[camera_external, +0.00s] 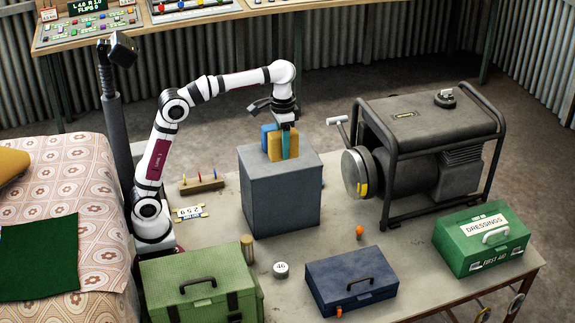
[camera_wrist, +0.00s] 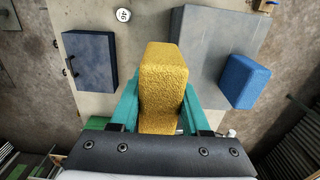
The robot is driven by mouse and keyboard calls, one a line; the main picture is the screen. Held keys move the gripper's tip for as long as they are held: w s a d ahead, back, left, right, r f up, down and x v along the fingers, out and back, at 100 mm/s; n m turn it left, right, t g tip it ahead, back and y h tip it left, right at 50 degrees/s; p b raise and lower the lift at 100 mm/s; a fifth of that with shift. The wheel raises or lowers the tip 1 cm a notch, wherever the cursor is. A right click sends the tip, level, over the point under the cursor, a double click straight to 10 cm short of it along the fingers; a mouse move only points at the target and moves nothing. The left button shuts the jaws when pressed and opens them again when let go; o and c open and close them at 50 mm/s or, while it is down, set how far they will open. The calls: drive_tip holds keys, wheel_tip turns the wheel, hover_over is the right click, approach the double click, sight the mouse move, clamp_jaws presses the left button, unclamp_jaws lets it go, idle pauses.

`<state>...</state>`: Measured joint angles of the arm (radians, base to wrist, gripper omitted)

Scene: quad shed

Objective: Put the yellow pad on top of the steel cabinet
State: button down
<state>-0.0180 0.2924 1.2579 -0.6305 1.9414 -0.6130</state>
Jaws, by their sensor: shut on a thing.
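The yellow pad (camera_wrist: 165,75) is a thick block with a rough surface, held between the two teal fingers of my gripper (camera_wrist: 160,103) in the wrist view. In the external view my gripper (camera_external: 288,145) points down over the steel cabinet (camera_external: 279,200), a grey box. The yellow pad (camera_external: 275,147) shows there beside a teal finger, over the cabinet's top. The cabinet's top (camera_wrist: 208,45) also shows in the wrist view, partly behind the pad. I cannot tell whether the pad's underside touches it.
A blue pad (camera_wrist: 244,82) is at the cabinet's right edge in the wrist view; in the external view the blue pad (camera_external: 266,135) is partly behind the yellow one. A generator (camera_external: 430,155) stands right of the cabinet. A navy case (camera_external: 351,282) and green case (camera_external: 198,282) stand in front.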

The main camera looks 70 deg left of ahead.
drive_tip(key=a+f, duration=0.1)
drive_tip(key=a, duration=0.1)
drive_tip(key=w+a+f, duration=0.1)
drive_tip(key=a+f, duration=0.1)
drive_tip(key=w+a+f, duration=0.1)
drive_tip(key=a, duration=0.1)
drive_tip(key=shift+w+a+f, duration=0.25)
drive_tip(key=shift+a+f, duration=0.05)
drive_tip(key=shift+a, duration=0.1)
drive_tip(key=shift+f, duration=1.85)
drive_tip(key=shift+c, duration=1.9)
unclamp_jaws()
drive_tip(key=shift+f, duration=0.1)
wheel_tip(320, 180, up, 12)
